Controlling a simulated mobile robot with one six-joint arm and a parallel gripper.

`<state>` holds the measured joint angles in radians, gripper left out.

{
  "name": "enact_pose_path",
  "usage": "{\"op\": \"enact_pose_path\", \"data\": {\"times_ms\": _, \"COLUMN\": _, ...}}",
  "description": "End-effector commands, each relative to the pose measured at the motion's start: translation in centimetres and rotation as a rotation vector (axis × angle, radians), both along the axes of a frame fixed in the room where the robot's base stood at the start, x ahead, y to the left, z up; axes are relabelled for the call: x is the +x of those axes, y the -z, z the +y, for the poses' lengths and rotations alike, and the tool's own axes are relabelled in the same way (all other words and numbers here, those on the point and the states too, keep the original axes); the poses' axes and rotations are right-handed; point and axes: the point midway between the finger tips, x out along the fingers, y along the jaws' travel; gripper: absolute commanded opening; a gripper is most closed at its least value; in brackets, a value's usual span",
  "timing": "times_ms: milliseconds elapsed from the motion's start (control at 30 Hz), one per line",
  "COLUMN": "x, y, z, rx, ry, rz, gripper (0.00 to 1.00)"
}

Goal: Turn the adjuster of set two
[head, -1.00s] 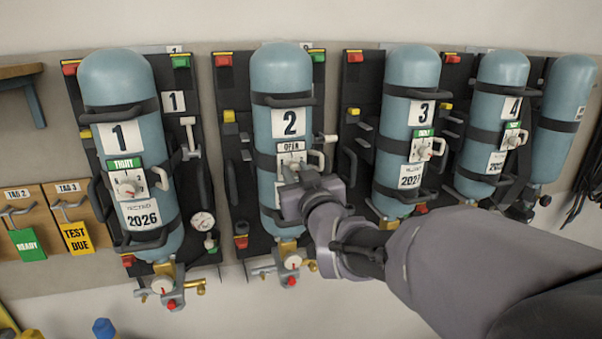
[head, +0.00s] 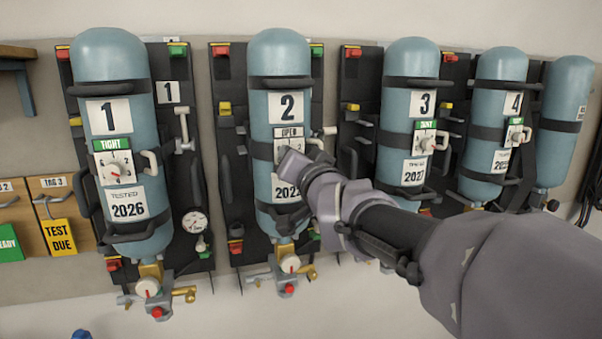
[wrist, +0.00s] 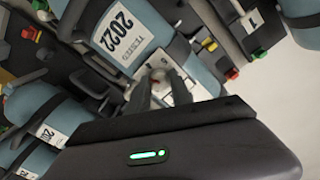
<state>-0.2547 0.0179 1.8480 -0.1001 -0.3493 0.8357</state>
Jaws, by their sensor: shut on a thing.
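Set two is the blue cylinder (head: 280,67) with a "2" label (head: 287,106), strapped upright to a black backplate. A small white label (head: 290,132) reading "OPEN" sits above its adjuster. My gripper (head: 287,158) is at the adjuster and hides most of it in the head view. In the wrist view the adjuster (wrist: 158,75) is a pale round knob with a red mark, between the fingertips of my gripper (wrist: 152,88). The jaws are shut on it. A "2022" label (wrist: 123,30) also shows there.
Set one (head: 110,60) stands left, its label (head: 112,145) reading "TIGHT". Set three (head: 411,62) and set four (head: 500,66) stand right. A light handle (head: 316,142) is close beside my gripper. Free air lies in front of the lower wall.

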Motion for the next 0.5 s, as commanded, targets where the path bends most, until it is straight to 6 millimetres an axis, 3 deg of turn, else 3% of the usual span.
{"op": "enact_pose_path", "data": {"times_ms": 500, "x": 0.01, "y": -0.02, "z": 0.00, "rx": 0.296, "ry": -0.003, "rz": 0.093, "gripper": 0.00}}
